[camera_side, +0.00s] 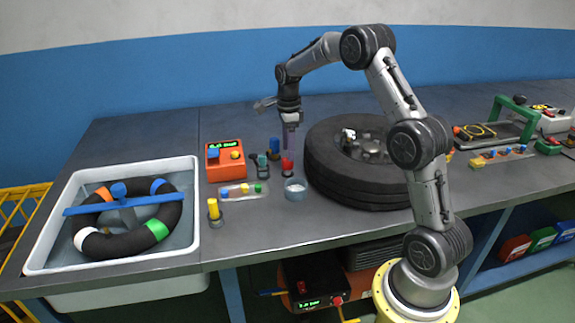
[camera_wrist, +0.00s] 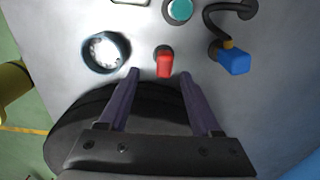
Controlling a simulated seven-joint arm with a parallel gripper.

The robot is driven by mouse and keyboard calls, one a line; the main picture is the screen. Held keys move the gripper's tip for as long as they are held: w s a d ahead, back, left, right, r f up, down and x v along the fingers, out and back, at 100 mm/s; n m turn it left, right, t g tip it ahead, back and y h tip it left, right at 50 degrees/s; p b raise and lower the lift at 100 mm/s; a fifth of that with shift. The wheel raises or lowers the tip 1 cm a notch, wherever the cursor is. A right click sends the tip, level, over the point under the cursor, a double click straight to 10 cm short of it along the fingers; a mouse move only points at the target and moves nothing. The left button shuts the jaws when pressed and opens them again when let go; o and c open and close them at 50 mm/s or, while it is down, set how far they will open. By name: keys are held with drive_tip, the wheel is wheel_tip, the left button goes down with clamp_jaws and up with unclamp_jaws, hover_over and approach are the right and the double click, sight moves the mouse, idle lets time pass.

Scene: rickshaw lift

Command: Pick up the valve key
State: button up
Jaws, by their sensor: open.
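My gripper (camera_side: 290,143) hangs pointing down above the bench, left of the tyre. In the wrist view my gripper (camera_wrist: 159,75) has its two purple fingers spread, with nothing held. A small upright piece with a red head (camera_wrist: 165,63) shows between and just beyond the fingertips; it looks like the valve key, but I cannot be sure. In the side view this red piece (camera_side: 287,165) stands on the bench below the fingers, with a visible gap. A blue-headed piece (camera_wrist: 233,61) with a black hooked part lies to its right in the wrist view.
A round dish (camera_side: 295,188), a teal-topped piece (camera_side: 262,160), an orange box (camera_side: 225,160) and a clear tray (camera_side: 242,190) are nearby. A white basin (camera_side: 190,230) is at left. Bare bench lies behind.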

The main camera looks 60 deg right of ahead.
sight(287, 166)
drive_tip(key=shift+w+d+f, duration=0.1)
drive_tip(key=shift+w+f, duration=0.05)
drive_tip(key=shift+f, duration=1.2)
drive_tip(key=shift+w+d+f, duration=0.1)
drive_tip(key=shift+f, duration=1.25)
clamp_jaws()
